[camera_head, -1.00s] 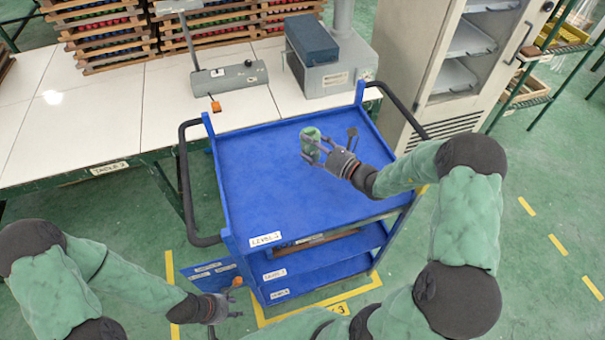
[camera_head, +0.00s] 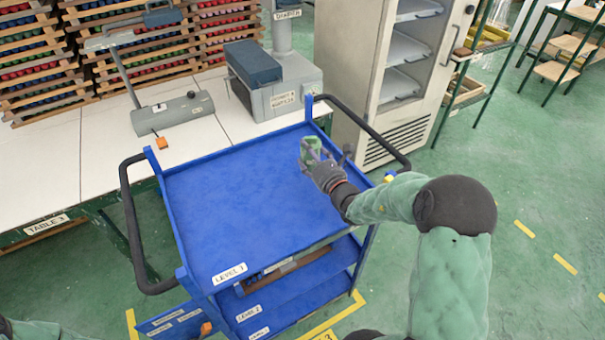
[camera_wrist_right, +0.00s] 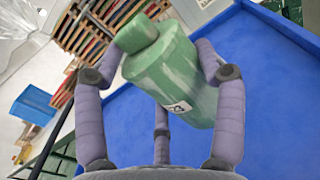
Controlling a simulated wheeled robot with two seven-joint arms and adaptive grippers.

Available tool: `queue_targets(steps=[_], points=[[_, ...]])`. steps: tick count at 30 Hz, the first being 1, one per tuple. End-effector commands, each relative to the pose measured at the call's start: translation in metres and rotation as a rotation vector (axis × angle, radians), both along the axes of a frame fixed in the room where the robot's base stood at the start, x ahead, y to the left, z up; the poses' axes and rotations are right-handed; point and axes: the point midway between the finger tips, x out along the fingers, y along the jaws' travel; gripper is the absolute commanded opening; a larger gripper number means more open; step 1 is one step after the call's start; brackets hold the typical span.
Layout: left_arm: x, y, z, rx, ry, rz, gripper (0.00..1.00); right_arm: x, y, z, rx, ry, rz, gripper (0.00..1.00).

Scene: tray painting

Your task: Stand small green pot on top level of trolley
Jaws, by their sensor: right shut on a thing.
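The small green pot (camera_wrist_right: 170,75) is a rounded green container with a narrower top and a small white label. In the right wrist view it sits between the fingers of my right gripper (camera_wrist_right: 162,85), which is shut on it. In the head view the pot (camera_head: 311,148) and the right gripper (camera_head: 322,165) are over the right part of the blue trolley's top level (camera_head: 235,195). I cannot tell whether the pot's base touches that surface. The top level carries a "LEVEL 1" label at its front edge. My left gripper is out of the head view.
The trolley's top has wide bare room left of the pot. Black handles (camera_head: 130,215) stick out at the trolley's sides. A white table (camera_head: 100,150) behind holds a grey machine (camera_head: 275,90) and a sealer-like device (camera_head: 172,112). A grey cabinet (camera_head: 345,80) stands at the back right.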

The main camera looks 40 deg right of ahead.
Motion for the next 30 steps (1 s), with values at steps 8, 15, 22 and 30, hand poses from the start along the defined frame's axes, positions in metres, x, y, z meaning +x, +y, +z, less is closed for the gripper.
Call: queue_targets(steps=[8, 15, 22, 30], points=[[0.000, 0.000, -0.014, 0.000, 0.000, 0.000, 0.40, 0.000, 0.000, -0.027, -0.003, -0.004, 0.000, 0.42], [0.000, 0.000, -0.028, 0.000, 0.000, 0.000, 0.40, 0.001, 0.000, -0.057, -0.003, -0.005, 0.001, 0.42], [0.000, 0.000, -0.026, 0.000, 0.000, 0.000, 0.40, 0.001, 0.000, -0.056, -0.004, -0.005, 0.001, 0.42], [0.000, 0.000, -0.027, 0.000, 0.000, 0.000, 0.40, 0.000, 0.000, -0.058, -0.002, -0.001, 0.002, 0.94]])
